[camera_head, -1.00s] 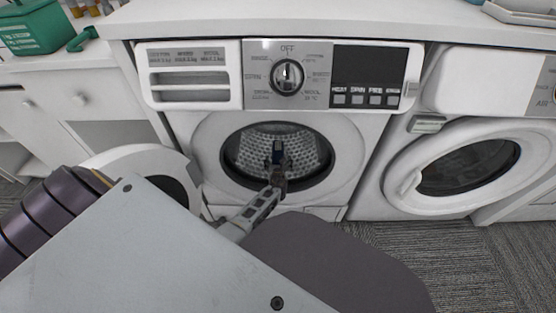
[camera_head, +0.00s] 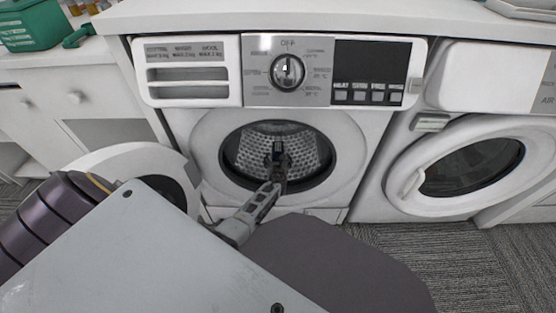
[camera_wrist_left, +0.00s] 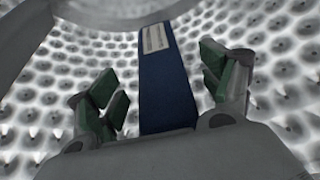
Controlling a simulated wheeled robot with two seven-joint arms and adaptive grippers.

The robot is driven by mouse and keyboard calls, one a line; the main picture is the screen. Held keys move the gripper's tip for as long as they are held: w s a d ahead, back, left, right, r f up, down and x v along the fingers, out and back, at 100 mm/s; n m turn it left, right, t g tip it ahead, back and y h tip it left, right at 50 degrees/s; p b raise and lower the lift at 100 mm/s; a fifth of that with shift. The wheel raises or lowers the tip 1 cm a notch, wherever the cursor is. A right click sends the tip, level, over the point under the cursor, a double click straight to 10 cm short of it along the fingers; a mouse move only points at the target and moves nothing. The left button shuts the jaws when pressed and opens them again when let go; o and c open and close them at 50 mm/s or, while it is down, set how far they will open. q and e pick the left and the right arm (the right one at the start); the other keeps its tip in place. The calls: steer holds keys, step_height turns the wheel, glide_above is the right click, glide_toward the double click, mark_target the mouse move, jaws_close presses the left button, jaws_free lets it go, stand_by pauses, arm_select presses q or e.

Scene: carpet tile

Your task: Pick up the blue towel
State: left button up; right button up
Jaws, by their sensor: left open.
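The blue towel (camera_wrist_left: 165,85) is a dark blue strip with a pale striped patch near its far end. It lies inside the washing machine drum (camera_head: 252,150). In the left wrist view it runs between the fingers of my left gripper (camera_wrist_left: 160,100), which is open with a gap on both sides of the towel. In the head view my left gripper (camera_head: 279,165) reaches into the round drum opening, and it hides most of the towel there. My right gripper is not in view.
The washer's open door (camera_head: 135,165) swings out to the left. A second washer with a shut door (camera_head: 465,165) stands at right. A green basket (camera_head: 30,28) sits on the left counter. Carpet (camera_head: 440,255) shows at lower right.

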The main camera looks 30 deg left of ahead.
arm_select(q)
steer(key=c, duration=1.3)
steer(key=shift+o, duration=0.2)
steer(key=shift+r, duration=0.15)
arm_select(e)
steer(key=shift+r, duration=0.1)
arm_select(q)
steer(key=shift+r+p, duration=0.35)
steer(key=shift+p, duration=0.05)
step_height(320, 180, up, 8)
steer(key=p, duration=0.5)
steer(key=shift+f+p, duration=0.25)
steer(key=shift+p, duration=0.15)
steer(key=shift+r+p, duration=0.55)
steer(key=shift+r, duration=0.2)
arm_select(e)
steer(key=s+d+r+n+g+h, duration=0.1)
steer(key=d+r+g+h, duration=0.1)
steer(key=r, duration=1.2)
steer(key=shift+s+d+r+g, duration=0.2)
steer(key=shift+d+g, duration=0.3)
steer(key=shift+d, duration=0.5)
